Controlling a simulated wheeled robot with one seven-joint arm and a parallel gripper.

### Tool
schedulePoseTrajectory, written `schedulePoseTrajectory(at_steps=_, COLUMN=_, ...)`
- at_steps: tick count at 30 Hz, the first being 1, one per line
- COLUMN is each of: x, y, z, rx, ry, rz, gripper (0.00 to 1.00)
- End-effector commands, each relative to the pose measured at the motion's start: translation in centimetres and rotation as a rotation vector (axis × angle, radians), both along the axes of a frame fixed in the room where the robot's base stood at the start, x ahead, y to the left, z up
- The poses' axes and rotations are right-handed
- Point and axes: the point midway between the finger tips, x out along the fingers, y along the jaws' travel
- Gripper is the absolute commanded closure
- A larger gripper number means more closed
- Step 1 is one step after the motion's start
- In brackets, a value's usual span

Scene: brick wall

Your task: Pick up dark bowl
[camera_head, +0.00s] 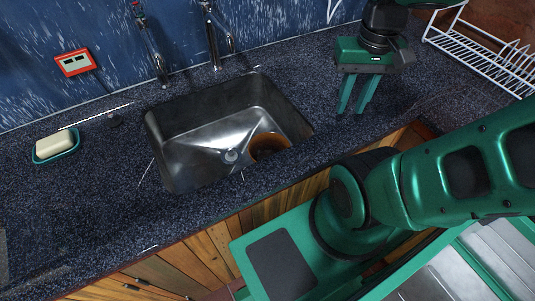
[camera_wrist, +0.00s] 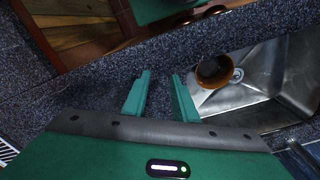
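The dark bowl (camera_head: 268,146) is brown and lies in the right part of the metal sink basin, close to the drain. In the wrist view the bowl (camera_wrist: 213,70) shows a dark inside and an orange-brown rim, to the right of my fingers. My gripper (camera_head: 356,106) is over the counter to the right of the sink, pointing down. Its two green fingers are apart with nothing between them, as the wrist view (camera_wrist: 160,97) also shows. My gripper is clear of the bowl.
The sink (camera_head: 186,160) is sunk into the dark speckled counter (camera_head: 95,200). Faucets (camera_head: 213,40) stand behind it. A soap dish (camera_head: 42,157) with soap sits at left, and a white wire rack (camera_head: 480,58) at right. The counter left of the sink is mostly clear.

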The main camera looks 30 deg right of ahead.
Motion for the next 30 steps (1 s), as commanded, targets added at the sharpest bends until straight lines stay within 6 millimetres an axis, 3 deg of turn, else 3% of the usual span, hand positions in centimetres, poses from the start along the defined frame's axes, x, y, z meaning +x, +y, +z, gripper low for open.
schedulePoseTrajectory(at_steps=2, x=3.4, y=1.2, z=0.1, rx=-0.033, ry=-0.051, rz=0.112, gripper=0.74)
schedulePoseTrajectory(at_steps=6, x=11.1, y=6.3, z=0.4, rx=-0.082, ry=-0.177, rz=0.415, gripper=0.74)
schedulePoseTrajectory(at_steps=9, x=14.4, y=9.4, z=-0.1, rx=-0.089, ry=-0.199, rz=0.612, gripper=0.74)
schedulePoseTrajectory(at_steps=12, x=16.2, y=11.0, z=-1.3, rx=-0.084, ry=-0.167, rz=0.786, gripper=0.74)
schedulePoseTrajectory(at_steps=18, x=18.2, y=12.2, z=-4.9, rx=-0.027, ry=-0.023, rz=1.147, gripper=0.74)
schedulePoseTrajectory(at_steps=24, x=19.4, y=12.6, z=-9.1, rx=0.099, ry=0.116, rz=1.517, gripper=0.74)
schedulePoseTrajectory(at_steps=30, x=19.9, y=13.0, z=-12.1, rx=0.218, ry=0.178, rz=1.764, gripper=0.74)
